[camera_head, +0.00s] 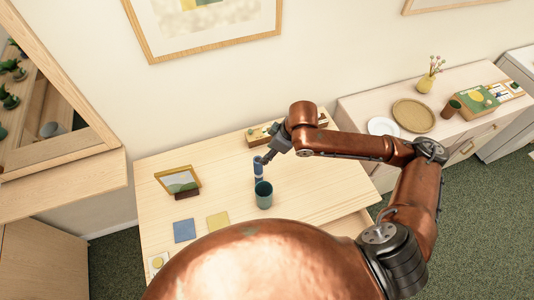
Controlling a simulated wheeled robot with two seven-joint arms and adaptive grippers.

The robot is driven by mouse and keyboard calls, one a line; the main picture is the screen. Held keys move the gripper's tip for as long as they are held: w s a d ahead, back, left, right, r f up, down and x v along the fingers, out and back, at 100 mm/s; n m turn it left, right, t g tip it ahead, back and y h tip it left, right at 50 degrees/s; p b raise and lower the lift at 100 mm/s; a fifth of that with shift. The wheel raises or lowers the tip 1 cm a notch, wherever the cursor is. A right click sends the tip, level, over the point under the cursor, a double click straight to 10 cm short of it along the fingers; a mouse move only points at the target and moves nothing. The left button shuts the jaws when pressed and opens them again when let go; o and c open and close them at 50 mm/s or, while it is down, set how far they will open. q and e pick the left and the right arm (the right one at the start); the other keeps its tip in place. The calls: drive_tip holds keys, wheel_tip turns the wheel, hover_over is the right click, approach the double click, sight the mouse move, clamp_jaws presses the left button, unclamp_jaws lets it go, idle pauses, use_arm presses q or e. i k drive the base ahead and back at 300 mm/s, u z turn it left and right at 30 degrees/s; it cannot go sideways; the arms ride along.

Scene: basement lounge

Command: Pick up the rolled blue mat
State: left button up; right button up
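The rolled blue mat (258,174) is a small upright blue cylinder on the light wooden table. It stands just behind a teal cup (264,200), which hides its lower part. My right gripper (263,159) reaches in from the right, with its fingers pointing down at the top end of the mat. The fingers are small and dark here, so I cannot tell whether they touch the mat or are closed on it. My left gripper is not in view.
On the table (315,190) are a framed picture (179,181), a blue square (184,230), a yellow square (218,221) and a box (260,134) at the back. A sideboard (365,112) to the right holds plates and a vase (427,82). The table's right side is clear.

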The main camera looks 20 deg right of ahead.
sight(259, 173)
drive_tip(key=k, duration=1)
